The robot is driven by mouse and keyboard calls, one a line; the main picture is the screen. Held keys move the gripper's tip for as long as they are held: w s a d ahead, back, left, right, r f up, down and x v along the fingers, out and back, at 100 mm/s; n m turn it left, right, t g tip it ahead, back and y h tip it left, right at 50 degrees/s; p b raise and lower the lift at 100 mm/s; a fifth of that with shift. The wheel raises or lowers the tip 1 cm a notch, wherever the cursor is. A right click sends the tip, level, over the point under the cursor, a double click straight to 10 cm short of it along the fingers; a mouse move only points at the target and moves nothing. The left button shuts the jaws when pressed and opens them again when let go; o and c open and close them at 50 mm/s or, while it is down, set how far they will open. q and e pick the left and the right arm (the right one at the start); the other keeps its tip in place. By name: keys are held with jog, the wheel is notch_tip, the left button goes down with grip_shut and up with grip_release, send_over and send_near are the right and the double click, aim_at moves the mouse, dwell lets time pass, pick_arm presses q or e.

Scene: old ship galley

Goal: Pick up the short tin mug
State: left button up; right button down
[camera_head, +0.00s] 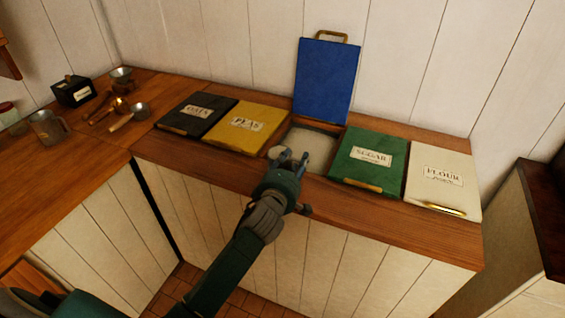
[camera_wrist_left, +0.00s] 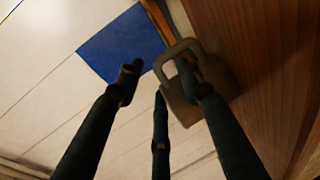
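My left gripper (camera_head: 291,158) reaches over the front edge of the open bin under the raised blue lid. In the left wrist view its fingers (camera_wrist_left: 160,80) are spread apart. A grey-brown tin object with a loop handle (camera_wrist_left: 218,85), probably a short mug, lies behind the right finger there. I cannot tell whether the finger touches it. In the head view a small pale rounded shape (camera_head: 278,153) shows beside the fingertips, partly hidden by them. Another tin mug (camera_head: 47,128) stands on the left counter. My right gripper is not in view.
The blue lid (camera_head: 326,82) stands upright against the wall. Shut lids flank the open bin (camera_head: 318,150): oats (camera_head: 197,115), peas (camera_head: 235,127), sugar (camera_head: 366,160) and flour (camera_head: 443,184). Scoops (camera_head: 119,105) and a black box (camera_head: 73,91) occupy the left corner.

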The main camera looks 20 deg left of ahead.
pick_arm(q)
jog(key=shift+s, duration=0.1)
grip_shut()
jog(key=shift+r, duration=0.1)
